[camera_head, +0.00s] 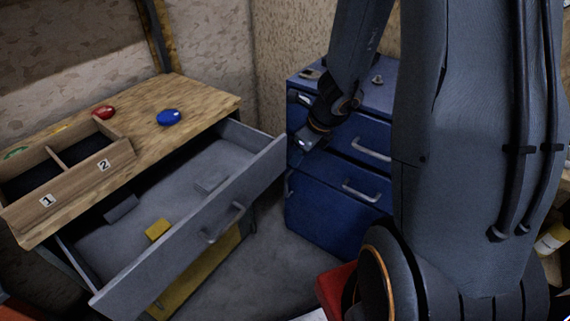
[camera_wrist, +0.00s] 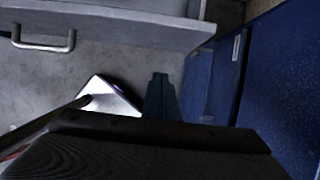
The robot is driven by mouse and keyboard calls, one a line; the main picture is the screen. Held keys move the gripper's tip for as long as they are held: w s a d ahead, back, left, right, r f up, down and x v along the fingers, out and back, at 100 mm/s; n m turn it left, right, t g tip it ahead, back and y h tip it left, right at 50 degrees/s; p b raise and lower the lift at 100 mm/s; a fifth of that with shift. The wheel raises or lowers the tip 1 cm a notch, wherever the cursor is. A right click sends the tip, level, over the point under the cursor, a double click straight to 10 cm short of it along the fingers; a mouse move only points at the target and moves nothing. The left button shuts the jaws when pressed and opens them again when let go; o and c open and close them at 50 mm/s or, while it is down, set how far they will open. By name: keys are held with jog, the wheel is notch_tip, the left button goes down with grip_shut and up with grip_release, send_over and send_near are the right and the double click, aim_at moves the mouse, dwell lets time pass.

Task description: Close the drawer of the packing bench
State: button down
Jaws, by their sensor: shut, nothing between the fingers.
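The packing bench (camera_head: 190,96) has a wooden top and stands at the left. Its grey drawer (camera_head: 140,274) is pulled well out, with a bar handle (camera_head: 223,222) on its front. A yellow block (camera_head: 158,229), a dark grey block (camera_head: 121,208) and a light grey piece (camera_head: 211,179) lie inside. My gripper (camera_head: 302,143) is shut and empty, near the far right end of the drawer front. The wrist view shows my gripper (camera_wrist: 160,77) apart from the drawer front (camera_wrist: 130,22), to the right of the handle (camera_wrist: 42,41).
A blue cabinet (camera_head: 333,212) with drawers stands close behind and right of my gripper. A wooden tray (camera_head: 75,185) marked 1 and 2, a blue object (camera_head: 169,117) and a red object (camera_head: 103,112) sit on the bench top. Grey floor (camera_head: 265,262) shows between bench and cabinet.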

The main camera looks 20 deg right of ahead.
jog(key=shift+w+a+f, duration=0.55)
jog(key=shift+w+f, duration=0.3)
jog(key=shift+f, duration=0.05)
jog(key=shift+w+a+f, duration=0.6)
jog(key=shift+w+f, duration=0.25)
jog(key=shift+w+a+f, duration=0.55)
jog(key=shift+w+f, duration=0.3)
jog(key=shift+f, duration=0.05)
